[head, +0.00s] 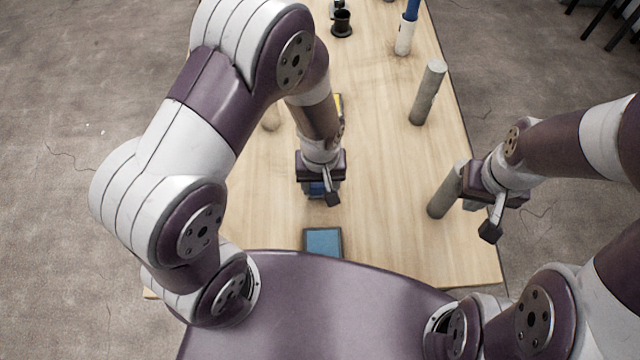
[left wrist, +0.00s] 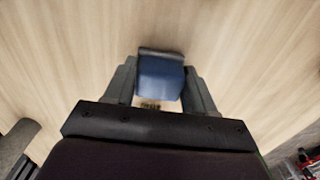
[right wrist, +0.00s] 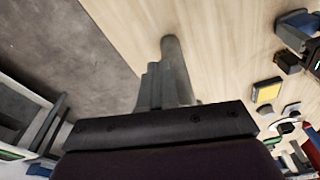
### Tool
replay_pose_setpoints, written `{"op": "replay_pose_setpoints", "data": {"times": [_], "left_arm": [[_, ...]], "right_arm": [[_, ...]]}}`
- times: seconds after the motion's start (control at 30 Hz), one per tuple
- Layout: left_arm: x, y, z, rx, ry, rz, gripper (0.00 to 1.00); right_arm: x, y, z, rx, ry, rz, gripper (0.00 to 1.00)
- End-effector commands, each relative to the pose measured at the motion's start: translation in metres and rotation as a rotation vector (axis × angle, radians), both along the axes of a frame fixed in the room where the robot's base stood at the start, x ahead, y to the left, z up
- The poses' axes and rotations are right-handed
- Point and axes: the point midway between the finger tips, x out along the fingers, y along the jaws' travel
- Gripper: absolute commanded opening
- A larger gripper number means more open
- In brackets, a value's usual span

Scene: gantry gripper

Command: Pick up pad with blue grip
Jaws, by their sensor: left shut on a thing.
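The pad with blue grip (left wrist: 160,78) is between the two fingers of my left gripper (left wrist: 159,88) in the left wrist view, with a grey edge at its far side. My left gripper is shut on its blue part. In the head view my left gripper (head: 320,190) is over the middle of the table, and the pad with blue grip (head: 317,188) shows only partly beneath it. My right gripper (head: 475,200) is at the table's right edge, beside a grey cylinder (head: 443,192). Its fingers look closed together in the right wrist view (right wrist: 165,90); contact with the cylinder is unclear.
A blue panel with a dark frame (head: 322,242) lies near the table's front edge. Another grey cylinder (head: 428,92) stands further back on the right. A black cup (head: 341,24) and a white-and-blue item (head: 405,35) are at the back. A yellow thing (head: 338,103) is partly hidden behind my left arm.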

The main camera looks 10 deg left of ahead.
Motion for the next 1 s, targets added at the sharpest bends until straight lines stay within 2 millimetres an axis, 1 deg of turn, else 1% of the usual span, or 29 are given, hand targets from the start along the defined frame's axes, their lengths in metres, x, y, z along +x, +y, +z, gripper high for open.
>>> {"op": "replay_pose_setpoints", "data": {"times": [0.2,0.27,0.5,0.6,0.7,0.8,1.0], "left_arm": [[0.000,-0.001,0.037,-0.002,-0.005,-0.001,0.25],[-0.015,-0.005,0.043,-0.001,-0.002,-0.004,0.25],[-0.071,-0.020,0.077,-0.001,-0.002,-0.007,0.25],[-0.090,-0.025,0.090,-0.002,-0.002,-0.006,0.25],[-0.104,-0.029,0.098,-0.001,0.000,-0.005,0.25],[-0.111,-0.030,0.102,0.000,0.000,-0.002,0.25],[-0.113,-0.030,0.103,0.001,0.001,0.001,0.25]], "right_arm": [[0.000,0.000,-0.001,0.000,0.000,0.000,0.00],[0.000,0.000,-0.002,0.000,0.000,0.000,0.00],[0.000,0.000,-0.002,0.000,0.000,0.000,0.00],[0.000,0.000,-0.002,0.000,0.000,0.000,0.00],[0.000,0.000,-0.001,0.000,0.000,0.000,0.00],[0.000,0.000,-0.001,0.000,0.000,0.000,0.00],[0.000,0.000,-0.001,0.000,0.000,0.000,0.00]]}}
